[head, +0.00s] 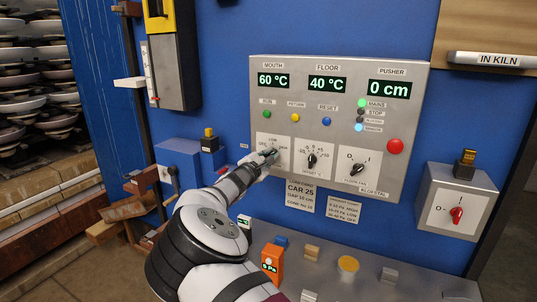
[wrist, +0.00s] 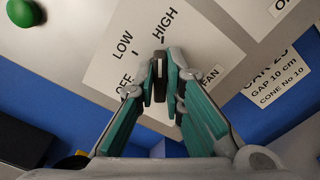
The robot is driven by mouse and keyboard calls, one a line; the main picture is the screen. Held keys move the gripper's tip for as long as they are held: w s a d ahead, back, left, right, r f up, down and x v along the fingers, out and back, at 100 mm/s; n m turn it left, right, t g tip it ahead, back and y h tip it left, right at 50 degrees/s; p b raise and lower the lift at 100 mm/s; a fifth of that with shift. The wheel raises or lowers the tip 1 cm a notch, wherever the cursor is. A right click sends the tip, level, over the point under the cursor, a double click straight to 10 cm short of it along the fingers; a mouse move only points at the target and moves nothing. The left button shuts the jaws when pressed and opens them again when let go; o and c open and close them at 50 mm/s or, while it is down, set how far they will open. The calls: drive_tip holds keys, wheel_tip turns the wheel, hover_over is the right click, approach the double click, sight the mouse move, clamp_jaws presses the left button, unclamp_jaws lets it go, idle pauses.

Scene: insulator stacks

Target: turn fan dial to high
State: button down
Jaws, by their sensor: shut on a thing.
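The fan dial (wrist: 159,68) is a small dark knob on a white plate (wrist: 108,62) marked OFF, LOW, HIGH and FAN. In the head view this plate (head: 284,143) is at the lower left of the grey control panel. My gripper (wrist: 162,80) has its teal-padded fingers shut on the knob; it also shows in the head view (head: 268,156), in front of the plate. In the wrist view the knob's long side runs roughly toward the HIGH label. The fingers hide part of the knob, so its exact setting is hard to tell.
An offset dial (head: 312,160) and a third knob (head: 358,168) are to the right on the panel. A red button (head: 395,146) is farther right. A grey box with a red switch (head: 456,214) is at the right. Below, an orange device (head: 272,262) stands on the ledge.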

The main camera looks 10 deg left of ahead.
drive_tip(key=shift+d+r+m, duration=0.1)
drive_tip(key=shift+d+m, duration=0.05)
drive_tip(key=shift+m, duration=0.35)
drive_tip(key=c, duration=1.7)
unclamp_jaws()
drive_tip(key=shift+w, duration=0.1)
drive_tip(key=v, duration=1.2)
